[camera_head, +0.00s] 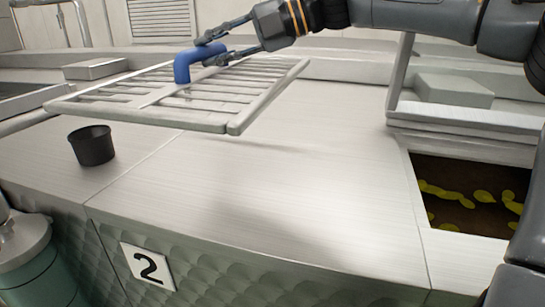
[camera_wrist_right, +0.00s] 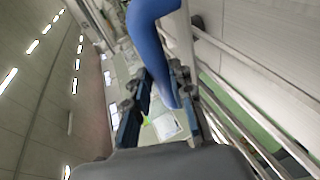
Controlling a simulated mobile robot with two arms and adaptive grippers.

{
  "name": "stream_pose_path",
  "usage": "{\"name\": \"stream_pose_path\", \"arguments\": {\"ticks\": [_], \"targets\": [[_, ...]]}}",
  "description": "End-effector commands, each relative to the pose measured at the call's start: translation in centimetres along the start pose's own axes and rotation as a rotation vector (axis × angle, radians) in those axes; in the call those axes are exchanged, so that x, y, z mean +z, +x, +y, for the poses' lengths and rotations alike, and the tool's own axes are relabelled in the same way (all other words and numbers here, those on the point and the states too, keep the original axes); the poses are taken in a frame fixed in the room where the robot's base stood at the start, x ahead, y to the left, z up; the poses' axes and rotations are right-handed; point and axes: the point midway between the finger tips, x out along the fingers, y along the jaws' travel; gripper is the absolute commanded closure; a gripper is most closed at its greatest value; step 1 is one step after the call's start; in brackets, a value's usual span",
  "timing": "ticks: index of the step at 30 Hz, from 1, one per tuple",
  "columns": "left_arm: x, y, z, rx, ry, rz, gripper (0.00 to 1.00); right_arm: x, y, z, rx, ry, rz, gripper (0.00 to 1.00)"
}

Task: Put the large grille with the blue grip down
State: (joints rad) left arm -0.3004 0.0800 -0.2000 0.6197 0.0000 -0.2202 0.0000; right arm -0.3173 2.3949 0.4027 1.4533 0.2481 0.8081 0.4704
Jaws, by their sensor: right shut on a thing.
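The large grille (camera_head: 222,112) is a pale metal frame with several bars, in the upper left of the head view. Its blue grip (camera_head: 182,70) is a bent blue bar standing up from the bars. My right gripper (camera_head: 212,50) comes in from the upper right and is shut on the blue grip. The grille is held above the metal worktop (camera_head: 270,185), slightly tilted, with a soft shadow beneath it. In the right wrist view the blue grip (camera_wrist_right: 150,45) runs between the fingers, and the grille bars (camera_wrist_right: 255,100) pass on the right. My left gripper is not in view.
A small black cup (camera_head: 92,146) stands on the worktop at the left. At the right is an open hatch (camera_head: 470,195) with yellow-green stuff on a dark bottom, and behind it a raised frame (camera_head: 455,118). A number 2 plate (camera_head: 148,267) is on the front. The worktop's middle is clear.

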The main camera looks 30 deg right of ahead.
Motion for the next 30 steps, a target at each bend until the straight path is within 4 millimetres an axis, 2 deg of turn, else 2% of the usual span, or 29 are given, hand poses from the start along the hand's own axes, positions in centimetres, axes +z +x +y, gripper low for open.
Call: {"name": "stream_pose_path", "arguments": {"ticks": [1,3,9,18,22,25,30], "targets": [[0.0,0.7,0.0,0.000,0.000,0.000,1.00,-1.2,-1.4,0.1,0.011,-0.008,-0.005,1.00],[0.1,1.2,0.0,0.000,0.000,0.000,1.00,-2.5,-3.0,-0.2,0.009,-0.007,-0.009,1.00],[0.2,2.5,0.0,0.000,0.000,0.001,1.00,-6.6,-6.9,-1.9,0.007,0.000,-0.012,1.00],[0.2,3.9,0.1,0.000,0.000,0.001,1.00,-11.4,-10.2,-4.8,0.010,0.011,0.001,1.00],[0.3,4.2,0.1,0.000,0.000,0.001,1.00,-12.4,-10.7,-5.6,0.010,0.013,0.006,1.00],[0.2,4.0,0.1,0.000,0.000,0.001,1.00,-12.5,-10.8,-5.8,0.010,0.016,0.008,1.00],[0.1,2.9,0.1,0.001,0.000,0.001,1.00,-10.1,-10.3,-6.5,0.008,0.022,0.010,1.00]]}}
